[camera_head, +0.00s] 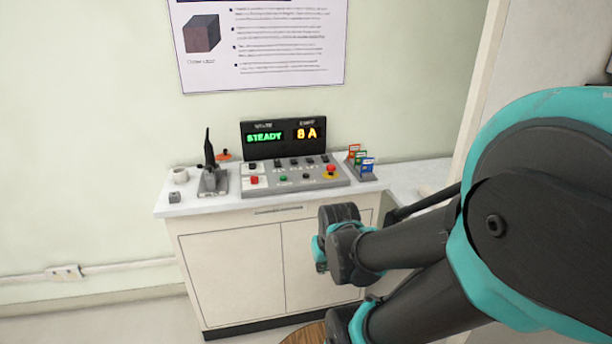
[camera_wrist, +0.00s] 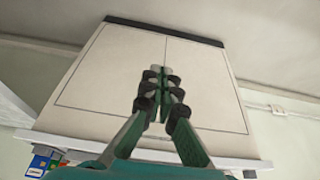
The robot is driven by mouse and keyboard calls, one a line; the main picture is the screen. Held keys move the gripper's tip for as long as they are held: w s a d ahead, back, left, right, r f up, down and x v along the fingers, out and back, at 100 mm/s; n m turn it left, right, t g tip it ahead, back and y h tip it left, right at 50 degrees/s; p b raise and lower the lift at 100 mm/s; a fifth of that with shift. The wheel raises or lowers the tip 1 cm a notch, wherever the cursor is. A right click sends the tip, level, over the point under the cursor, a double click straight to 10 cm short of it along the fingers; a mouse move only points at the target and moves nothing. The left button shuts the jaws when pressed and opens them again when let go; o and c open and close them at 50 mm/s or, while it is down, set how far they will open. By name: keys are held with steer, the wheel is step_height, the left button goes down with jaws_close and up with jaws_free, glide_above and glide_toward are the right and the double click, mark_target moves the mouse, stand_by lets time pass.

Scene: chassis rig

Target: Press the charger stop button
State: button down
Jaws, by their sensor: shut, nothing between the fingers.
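A grey control panel (camera_head: 270,188) sits on the counter in the head view. It has a red button (camera_head: 254,180) at its left, a green button (camera_head: 283,179), a black button (camera_head: 306,177) and a large red button on a yellow base (camera_head: 331,171) at its right. The labels are too small to read, so I cannot tell which is the charger stop button. My gripper (camera_wrist: 158,70) shows in the wrist view, shut and empty, with the cabinet front beyond it. No button shows in the wrist view. In the head view I cannot make out the fingers.
A display (camera_head: 283,134) reading "STEADY" and "8 A" stands behind the panel. A dark handheld device in a holder (camera_head: 213,182) stands left of it, coloured cards (camera_head: 361,162) right. The white cabinet (camera_head: 235,265) is below. The wall poster (camera_head: 262,45) hangs above.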

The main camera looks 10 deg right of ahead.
stand_by(0.3)
step_height(320, 180, up, 19)
steer(key=m+t+y, duration=0.1)
steer(key=m+t, duration=0.4)
steer(key=m, duration=0.3)
glide_above(307, 175)
steer(key=shift+s, duration=0.1)
steer(key=shift+f, duration=0.1)
steer(key=shift+f, duration=4.25)
steer(key=shift+f, duration=0.2)
steer(key=shift+f, duration=0.2)
